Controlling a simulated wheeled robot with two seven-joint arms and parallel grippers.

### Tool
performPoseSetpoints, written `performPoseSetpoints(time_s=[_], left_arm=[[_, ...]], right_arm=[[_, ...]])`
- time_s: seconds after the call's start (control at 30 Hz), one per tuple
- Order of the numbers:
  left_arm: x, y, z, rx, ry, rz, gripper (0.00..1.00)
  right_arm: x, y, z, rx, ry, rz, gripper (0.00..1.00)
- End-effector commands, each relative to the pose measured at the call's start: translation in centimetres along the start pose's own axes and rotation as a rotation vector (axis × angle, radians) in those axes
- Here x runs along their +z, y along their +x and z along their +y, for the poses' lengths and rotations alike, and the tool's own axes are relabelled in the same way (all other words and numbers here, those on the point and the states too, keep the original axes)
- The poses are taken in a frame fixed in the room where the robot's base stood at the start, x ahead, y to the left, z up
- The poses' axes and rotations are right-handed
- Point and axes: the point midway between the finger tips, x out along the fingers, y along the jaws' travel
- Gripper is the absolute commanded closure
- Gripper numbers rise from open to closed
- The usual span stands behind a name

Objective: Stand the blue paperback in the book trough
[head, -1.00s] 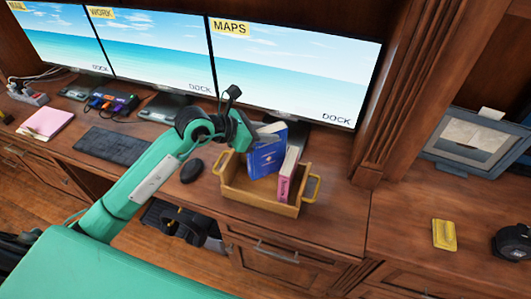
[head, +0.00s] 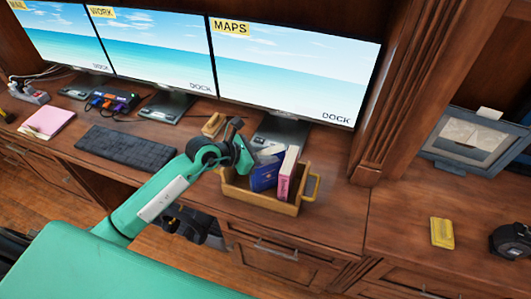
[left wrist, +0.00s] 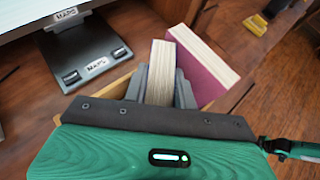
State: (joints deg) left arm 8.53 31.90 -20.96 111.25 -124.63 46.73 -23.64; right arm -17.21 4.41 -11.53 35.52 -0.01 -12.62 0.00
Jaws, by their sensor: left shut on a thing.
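The blue paperback (head: 264,175) is inside the wooden book trough (head: 262,201), its lower part hidden by the front wall. It leans a little in the head view. My left gripper (head: 249,160) is shut on its upper left part. In the left wrist view the page edges of the paperback (left wrist: 160,72) show between my left gripper's fingers (left wrist: 160,88). A pink book (head: 287,174) stands at the right in the trough, close beside the paperback; it also shows in the left wrist view (left wrist: 205,68). Whether the paperback touches the trough floor is hidden. My right gripper is not in view.
Large monitors (head: 295,70) stand behind the trough. A keyboard (head: 127,147) and a pink notebook (head: 47,121) lie to the left. A yellow object (head: 442,233) and a framed picture (head: 475,140) are on the right. The desk just right of the trough is clear.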

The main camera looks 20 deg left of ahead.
Motion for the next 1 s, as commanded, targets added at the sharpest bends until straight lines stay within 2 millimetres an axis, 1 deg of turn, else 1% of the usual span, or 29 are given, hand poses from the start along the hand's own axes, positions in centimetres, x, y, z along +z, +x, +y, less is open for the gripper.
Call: performPoseSetpoints(time_s=[0.03,0.07,0.1,0.17,0.43,0.53,0.57,0.67,1.0], left_arm=[[-0.2,0.1,0.0,0.000,0.000,-0.001,1.00],[-0.2,0.1,0.0,0.000,0.000,0.000,0.69],[-0.2,0.1,0.0,0.000,0.000,0.001,0.61],[-0.2,0.1,0.0,0.000,0.000,0.001,0.51],[-0.1,0.0,0.0,0.000,0.000,0.001,0.51],[0.3,-0.2,0.0,0.000,0.000,0.000,0.51],[0.0,-0.4,0.1,0.001,0.000,0.002,0.51],[-0.1,-1.8,0.1,0.003,0.001,0.002,0.51],[-0.2,-8.5,0.1,0.002,0.002,0.003,0.51]], right_arm=[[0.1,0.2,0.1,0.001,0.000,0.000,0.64],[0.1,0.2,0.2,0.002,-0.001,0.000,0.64],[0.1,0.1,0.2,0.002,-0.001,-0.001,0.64],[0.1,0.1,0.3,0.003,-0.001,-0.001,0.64],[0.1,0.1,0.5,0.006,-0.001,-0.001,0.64],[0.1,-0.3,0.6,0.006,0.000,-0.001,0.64],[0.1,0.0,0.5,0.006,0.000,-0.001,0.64],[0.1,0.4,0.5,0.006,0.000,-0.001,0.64],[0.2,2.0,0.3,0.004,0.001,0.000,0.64]])
